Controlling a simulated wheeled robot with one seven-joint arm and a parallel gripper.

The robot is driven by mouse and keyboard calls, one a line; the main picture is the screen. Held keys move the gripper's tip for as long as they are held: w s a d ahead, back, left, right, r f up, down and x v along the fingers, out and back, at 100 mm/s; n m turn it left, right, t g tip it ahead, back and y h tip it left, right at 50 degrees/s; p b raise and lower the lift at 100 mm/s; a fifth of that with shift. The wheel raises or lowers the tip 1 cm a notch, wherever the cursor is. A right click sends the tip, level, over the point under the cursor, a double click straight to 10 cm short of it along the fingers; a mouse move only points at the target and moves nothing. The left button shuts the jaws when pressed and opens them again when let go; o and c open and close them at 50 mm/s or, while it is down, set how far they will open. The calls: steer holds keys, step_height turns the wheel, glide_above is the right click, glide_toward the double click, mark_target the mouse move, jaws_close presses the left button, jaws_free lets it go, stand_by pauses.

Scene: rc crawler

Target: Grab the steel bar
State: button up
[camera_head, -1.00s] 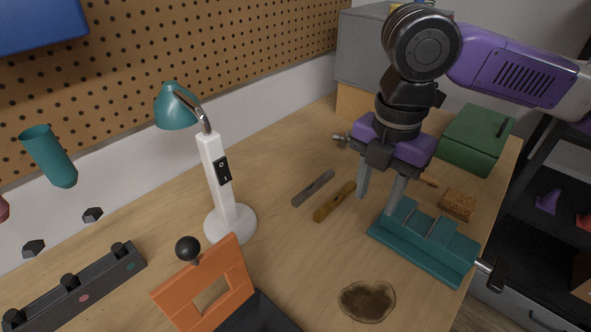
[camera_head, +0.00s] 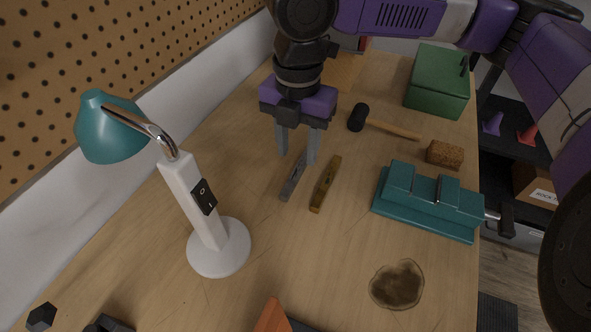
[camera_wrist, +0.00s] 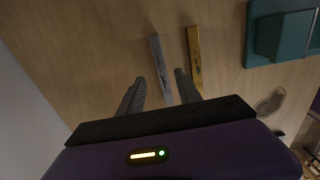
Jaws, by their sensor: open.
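The steel bar (camera_head: 293,180) is a flat grey strip lying on the wooden table, left of a similar brass-coloured bar (camera_head: 325,184). Its far end is partly hidden by my gripper in the head view. My gripper (camera_head: 297,159) points down over the far part of the steel bar, with its fingers apart and nothing between them. In the wrist view the steel bar (camera_wrist: 160,66) runs between the open fingers (camera_wrist: 158,82), and the brass bar (camera_wrist: 194,58) lies just to the right. I cannot tell the exact height of the fingertips above the table.
A white lamp with a teal shade (camera_head: 205,210) stands at the left. A hammer (camera_head: 390,127), a cork-like block (camera_head: 444,154) and a teal vise (camera_head: 430,200) lie to the right. A green box (camera_head: 438,82) is at the back. A brown stain (camera_head: 397,285) marks the front.

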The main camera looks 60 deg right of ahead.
mark_target(299, 168)
steer(key=shift+s+f, duration=0.2)
steer(key=shift+f, duration=1.7)
jaws_close()
